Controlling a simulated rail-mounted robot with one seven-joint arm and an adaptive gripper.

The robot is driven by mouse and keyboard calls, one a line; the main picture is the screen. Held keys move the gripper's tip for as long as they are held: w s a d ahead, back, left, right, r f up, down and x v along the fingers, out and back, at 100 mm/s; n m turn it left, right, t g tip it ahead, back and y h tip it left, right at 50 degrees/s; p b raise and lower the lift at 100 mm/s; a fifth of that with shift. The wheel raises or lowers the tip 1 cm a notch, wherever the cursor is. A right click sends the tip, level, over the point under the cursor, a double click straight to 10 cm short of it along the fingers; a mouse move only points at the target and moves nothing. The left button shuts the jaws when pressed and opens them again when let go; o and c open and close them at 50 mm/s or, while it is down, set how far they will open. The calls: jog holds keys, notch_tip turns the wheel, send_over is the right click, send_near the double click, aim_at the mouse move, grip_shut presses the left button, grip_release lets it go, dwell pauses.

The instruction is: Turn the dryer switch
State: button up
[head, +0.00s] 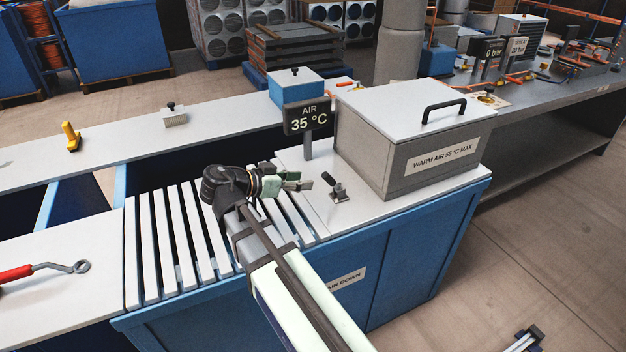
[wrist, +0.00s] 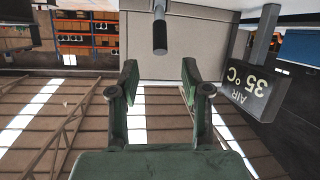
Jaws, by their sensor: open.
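The dryer is a grey box (head: 410,140) with a pale lid, a black handle and a warm air label. A small switch (head: 338,191) with a black-tipped lever stands on the white top just left of the box. In the wrist view the lever's black tip (wrist: 160,37) is centred ahead of the fingers. My gripper (head: 299,181) is left of the switch, fingers pointing toward it. In the wrist view my gripper (wrist: 160,84) is open and empty, with a visible gap to the lever.
The air display (head: 308,118) reads 35 °C on a post behind my gripper; it also shows upside down in the wrist view (wrist: 254,88). White slats (head: 180,240) lie below my arm. A wrench (head: 45,270) with a red handle lies at far left.

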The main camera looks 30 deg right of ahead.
jog(key=shift+v, duration=1.05)
